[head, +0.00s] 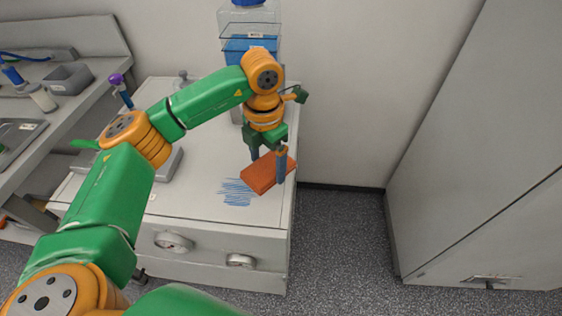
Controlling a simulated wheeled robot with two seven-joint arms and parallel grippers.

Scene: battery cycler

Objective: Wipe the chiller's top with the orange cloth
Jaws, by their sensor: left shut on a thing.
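The orange cloth (262,175) is a thick folded pad on the front right part of the chiller's top. My left gripper (268,168) is shut on the cloth, with one finger on each side of it. The chiller (190,208) is a white cabinet with a flat top. Blue streaks (237,193) mark its top just left of the cloth, and the cloth may hide more of them. My right gripper is out of view.
A clear container with blue liquid (237,50) stands at the chiller's back. A grey bench (72,108) with bottles and a tray is at the left. A tall grey cabinet (490,150) is at the right. Speckled floor (340,235) lies open between chiller and cabinet.

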